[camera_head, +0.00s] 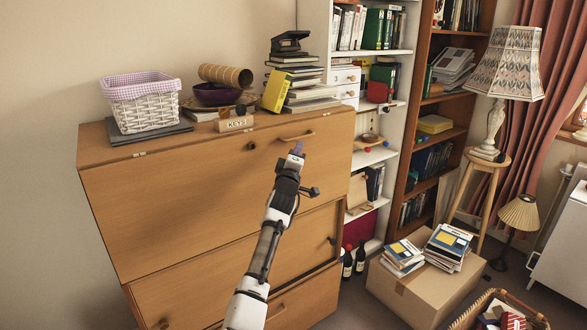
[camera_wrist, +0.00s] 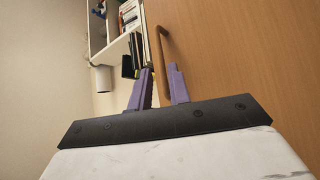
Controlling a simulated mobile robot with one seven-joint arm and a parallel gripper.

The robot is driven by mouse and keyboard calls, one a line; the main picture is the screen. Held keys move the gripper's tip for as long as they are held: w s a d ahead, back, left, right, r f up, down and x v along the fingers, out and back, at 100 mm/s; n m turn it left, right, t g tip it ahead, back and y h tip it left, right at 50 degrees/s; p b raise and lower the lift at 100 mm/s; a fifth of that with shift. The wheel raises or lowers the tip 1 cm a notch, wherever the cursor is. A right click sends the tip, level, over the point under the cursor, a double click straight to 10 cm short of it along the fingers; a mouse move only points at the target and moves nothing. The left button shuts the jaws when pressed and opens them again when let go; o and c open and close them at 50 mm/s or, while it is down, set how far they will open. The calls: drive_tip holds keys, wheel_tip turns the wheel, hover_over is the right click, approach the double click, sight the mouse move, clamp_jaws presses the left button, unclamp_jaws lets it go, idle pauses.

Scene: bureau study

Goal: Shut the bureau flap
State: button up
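The wooden bureau (camera_head: 215,260) stands against the wall. Its broad flap (camera_head: 180,200) is up and looks level with the front, its upper edge along the bureau top; I cannot tell if a small gap is left. A bar handle (camera_head: 298,136) is near the flap's upper right, and it shows in the wrist view (camera_wrist: 158,50) as a curved bar on the wood. My gripper (camera_head: 298,148) is at the flap's upper right, just below the handle. Its purple fingers (camera_wrist: 160,88) are apart, with the handle's near end seen between them; contact is unclear.
The bureau top holds a white wicker basket (camera_head: 143,103), a dark bowl (camera_head: 217,94), a KEYS block (camera_head: 234,124) and a book stack (camera_head: 300,88). Bookshelves (camera_head: 400,120) stand to the right. A cardboard box (camera_head: 420,290) with books and a lamp stool (camera_head: 487,165) stand on the floor.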

drive_tip(key=b+v, duration=0.1)
drive_tip(key=v, duration=0.5)
drive_tip(key=shift+d+r, duration=0.1)
